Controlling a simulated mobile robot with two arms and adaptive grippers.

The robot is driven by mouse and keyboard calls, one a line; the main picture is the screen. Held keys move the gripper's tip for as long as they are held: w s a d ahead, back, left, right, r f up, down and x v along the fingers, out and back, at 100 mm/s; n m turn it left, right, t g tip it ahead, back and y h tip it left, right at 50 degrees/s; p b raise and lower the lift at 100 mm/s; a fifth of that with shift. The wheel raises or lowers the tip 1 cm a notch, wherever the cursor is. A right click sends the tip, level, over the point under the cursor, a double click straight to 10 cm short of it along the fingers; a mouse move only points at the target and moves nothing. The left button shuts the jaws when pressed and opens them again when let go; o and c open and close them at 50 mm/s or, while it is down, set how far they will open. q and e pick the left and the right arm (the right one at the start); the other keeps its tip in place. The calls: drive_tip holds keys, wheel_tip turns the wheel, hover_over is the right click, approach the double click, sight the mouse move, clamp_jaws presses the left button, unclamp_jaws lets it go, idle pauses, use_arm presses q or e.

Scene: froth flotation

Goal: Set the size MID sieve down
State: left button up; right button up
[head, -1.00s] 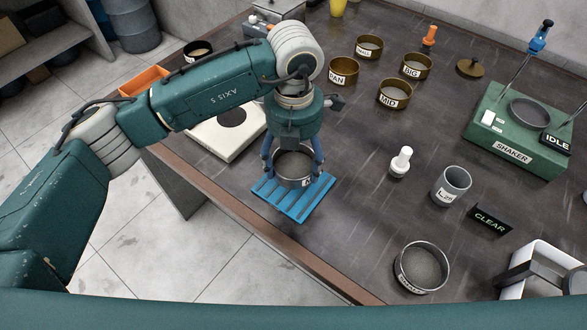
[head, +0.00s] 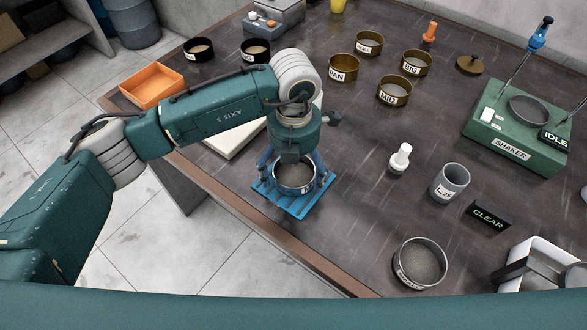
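A round steel sieve (head: 294,187) with a white label, too small to read, sits on a blue slatted rack (head: 277,205) near the table's front left edge. My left gripper (head: 294,173) is straight above it, with its blue fingers spread on either side. The fingers look open, with a small gap to the sieve wall. A brass ring labelled MID (head: 394,100) stands apart, at the back middle. My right gripper is not in view.
Other brass rings labelled PAN (head: 338,76) and BIG (head: 412,70) stand near MID. A white bottle (head: 400,160), grey cup (head: 450,184), CLEAR sign (head: 487,216) and another steel sieve (head: 420,282) are to the right. The green shaker (head: 510,150) is far right.

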sight(294, 178)
use_arm(q)
drive_tip(key=shift+r, duration=0.2)
drive_tip(key=shift+w+r, duration=0.1)
drive_tip(key=shift+r, duration=0.15)
wheel_tip(294, 178, up, 12)
drive_tip(key=b, duration=0.3)
drive_tip(key=shift+f, duration=0.25)
drive_tip(key=shift+f, duration=0.1)
